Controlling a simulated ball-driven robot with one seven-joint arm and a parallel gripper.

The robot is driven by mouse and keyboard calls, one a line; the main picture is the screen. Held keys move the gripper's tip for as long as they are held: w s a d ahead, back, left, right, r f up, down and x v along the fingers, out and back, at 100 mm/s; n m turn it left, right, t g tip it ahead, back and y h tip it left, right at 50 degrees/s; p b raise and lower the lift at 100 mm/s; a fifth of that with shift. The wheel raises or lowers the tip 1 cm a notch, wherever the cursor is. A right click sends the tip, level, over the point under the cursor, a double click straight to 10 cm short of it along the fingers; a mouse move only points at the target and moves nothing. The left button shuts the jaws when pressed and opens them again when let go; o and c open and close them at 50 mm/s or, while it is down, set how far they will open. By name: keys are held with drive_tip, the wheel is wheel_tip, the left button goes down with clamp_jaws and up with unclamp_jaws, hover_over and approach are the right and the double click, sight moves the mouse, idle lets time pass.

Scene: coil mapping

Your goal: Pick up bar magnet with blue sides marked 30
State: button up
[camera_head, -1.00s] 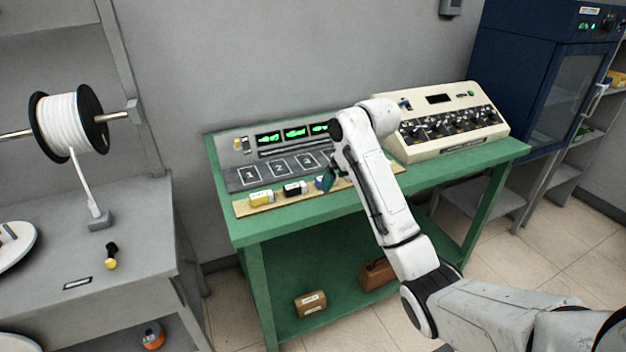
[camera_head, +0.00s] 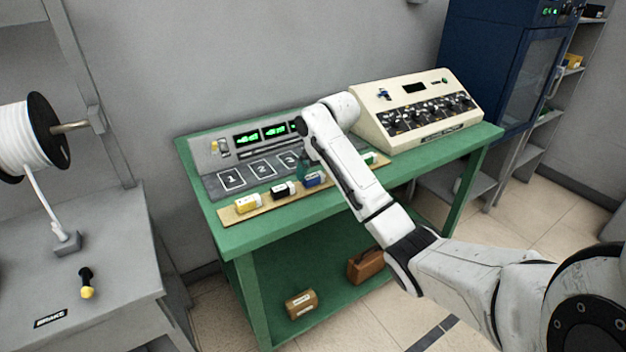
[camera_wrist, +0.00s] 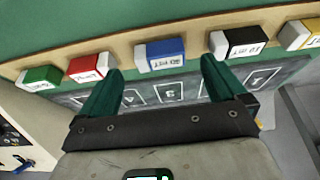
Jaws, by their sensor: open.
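The blue-sided bar magnet (camera_head: 314,180) lies on a wooden strip at the front of the green bench. In the wrist view this magnet (camera_wrist: 163,54) has white and blue sides and a label that reads 30 mT, seen upside down. My gripper (camera_wrist: 160,72) is open and empty, with its two dark green fingers apart. In that view the blue magnet appears between and just beyond the fingertips, apart from them. In the head view my gripper (camera_head: 303,168) is mostly hidden by my arm, beside the blue magnet.
On the wooden strip (camera_wrist: 115,48), a red magnet (camera_wrist: 90,66) and a black one (camera_wrist: 238,42) flank the blue one. Green (camera_wrist: 40,78) and yellow (camera_wrist: 298,35) magnets lie farther out.

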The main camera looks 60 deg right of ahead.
sight(314, 176)
drive_tip(key=shift+x, duration=2)
drive_tip(key=shift+w, duration=0.1)
drive_tip(key=shift+c, duration=0.3)
drive_tip(key=c, duration=1)
drive_tip(key=shift+r, duration=0.1)
drive_tip(key=shift+c, duration=0.4)
drive_tip(key=shift+r, duration=0.1)
